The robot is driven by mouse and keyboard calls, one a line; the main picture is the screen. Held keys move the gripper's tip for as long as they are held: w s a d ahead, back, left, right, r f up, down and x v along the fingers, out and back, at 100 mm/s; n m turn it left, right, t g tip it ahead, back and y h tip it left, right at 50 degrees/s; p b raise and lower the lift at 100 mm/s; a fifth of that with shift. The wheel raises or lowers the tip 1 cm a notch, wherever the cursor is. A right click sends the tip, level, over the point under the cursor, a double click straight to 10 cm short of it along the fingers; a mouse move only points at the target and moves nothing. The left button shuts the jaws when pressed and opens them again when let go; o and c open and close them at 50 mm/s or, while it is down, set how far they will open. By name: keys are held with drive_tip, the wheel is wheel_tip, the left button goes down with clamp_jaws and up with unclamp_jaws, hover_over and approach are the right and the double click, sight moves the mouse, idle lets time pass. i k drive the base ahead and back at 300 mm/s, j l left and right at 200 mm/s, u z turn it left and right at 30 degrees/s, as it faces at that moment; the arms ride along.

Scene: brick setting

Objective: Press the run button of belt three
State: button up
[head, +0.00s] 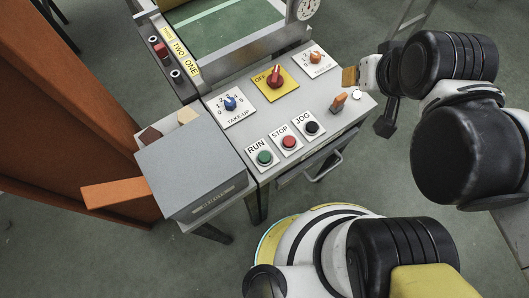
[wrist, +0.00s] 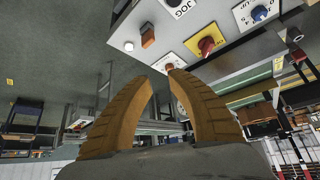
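The sloped grey control panel (head: 245,130) stands in the middle of the head view. Along its front edge are a green button (head: 264,157) labelled RUN, a red STOP button (head: 289,142) and a black JOG button (head: 312,128). My gripper (head: 349,76) is beyond the panel's right corner, apart from the buttons. In the wrist view its two tan fingers (wrist: 162,76) lean inward with a narrow gap between the tips and nothing held. The JOG label (wrist: 179,8) is partly visible there; the RUN button is out of that view. I cannot see which belt this panel names.
An orange switch (head: 338,101), white button (head: 356,94), blue knob (head: 230,103), red knob (head: 275,77) and orange knob (head: 316,57) share the panel. A grey box (head: 195,170) adjoins it on the left.

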sight(264, 157)
drive_tip(key=k+j+z, duration=0.2)
drive_tip(key=k, duration=0.25)
drive_tip(key=k+j+z, duration=0.2)
drive_tip(key=k+j, duration=0.15)
drive_tip(key=k+j+z, duration=0.2)
drive_tip(key=k, duration=0.35)
